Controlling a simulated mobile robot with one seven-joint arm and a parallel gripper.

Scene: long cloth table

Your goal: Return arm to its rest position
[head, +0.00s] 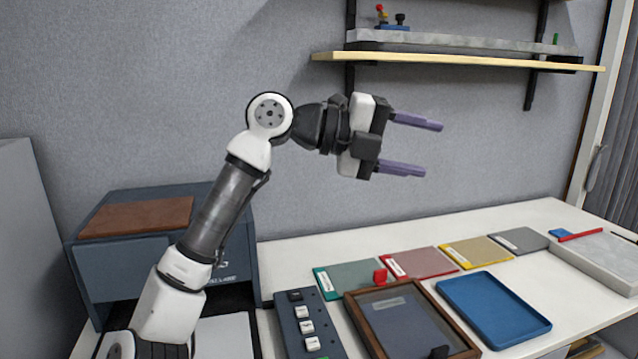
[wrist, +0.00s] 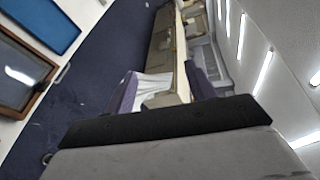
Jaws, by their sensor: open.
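My gripper (head: 422,147) is raised well above the table in the head view, pointing right, with its two purple fingers spread apart and nothing between them. My arm rises from the lower left and bends at a white elbow joint. In the wrist view the fingers of my gripper (wrist: 165,92) also stand apart, with the room's far side seen between them.
Below on the white table (head: 330,245) are a wooden-framed case (head: 398,318), a blue tray (head: 494,307), several coloured folders and a switch panel (head: 308,325). A blue-grey cabinet (head: 88,268) stands left. A wall shelf (head: 460,60) is above and behind the gripper.

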